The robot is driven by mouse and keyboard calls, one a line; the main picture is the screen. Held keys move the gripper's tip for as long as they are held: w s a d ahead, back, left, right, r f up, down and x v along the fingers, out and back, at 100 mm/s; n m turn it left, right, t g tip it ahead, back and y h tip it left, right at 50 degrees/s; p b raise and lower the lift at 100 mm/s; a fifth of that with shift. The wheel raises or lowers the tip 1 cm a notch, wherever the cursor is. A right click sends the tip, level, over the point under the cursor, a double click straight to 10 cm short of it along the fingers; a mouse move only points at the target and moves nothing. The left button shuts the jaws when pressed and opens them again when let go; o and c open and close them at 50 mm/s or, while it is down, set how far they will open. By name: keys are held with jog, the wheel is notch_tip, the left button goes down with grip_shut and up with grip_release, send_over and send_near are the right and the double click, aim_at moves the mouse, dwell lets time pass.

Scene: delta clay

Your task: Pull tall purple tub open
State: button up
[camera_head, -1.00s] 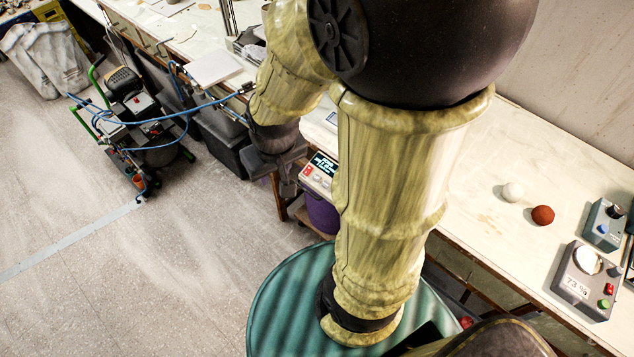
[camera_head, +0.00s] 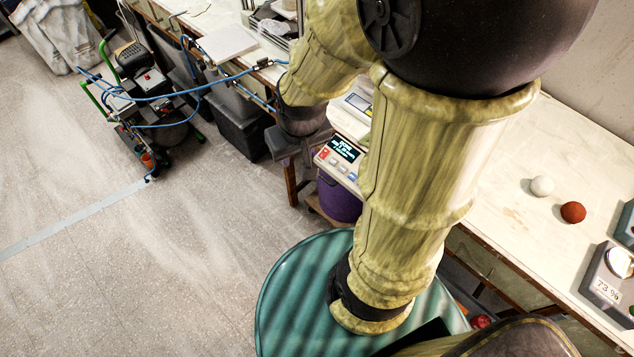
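The purple tub (camera_head: 338,200) stands under the long table, on a low wooden support. Its upper part is hidden behind a box with a lit display at the table's edge, so I cannot see its lid or how far open it is. My gripper (camera_head: 306,152) hangs at the table's front edge, above and left of the tub in the picture. It looks apart from the tub, but the depth is hard to judge. Its fingers are small and partly hidden, and I see nothing held in them.
The display box (camera_head: 340,160) overhangs the table edge beside my gripper. A dark bin (camera_head: 240,135) stands left of it. A wheeled machine (camera_head: 145,90) trails blue hoses towards the table. A round teal surface (camera_head: 290,300) fills the bottom centre. The floor at left is clear.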

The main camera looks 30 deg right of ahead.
jog(key=s+f+b+x, duration=0.1)
jog(key=s+b+x, duration=0.2)
jog(key=b+x, duration=1.15)
jog(key=s+f+b+x, duration=0.1)
jog(key=s+b+x, duration=0.3)
jog(key=b+x, duration=1)
jog(key=w+d+f+m+g+h+b, duration=0.1)
jog(key=w+f+g+h+b, duration=0.15)
jog(key=f, duration=0.35)
jog(key=w+d+f+g+h+b, duration=0.1)
jog(key=w+d+f+g, duration=0.1)
jog(key=w+f, duration=0.35)
jog(key=w+d+f+m+g+h+b, duration=0.1)
jog(key=w+f+g+h+b, duration=0.1)
jog(key=f, duration=0.5)
jog(key=w+a+f+t+h, duration=0.3)
jog(key=w+a+h, duration=0.4)
jog(key=w+h, duration=0.4)
jog(key=h, duration=0.3)
jog(key=shift+n, duration=0.3)
jog(key=shift+h, duration=0.25)
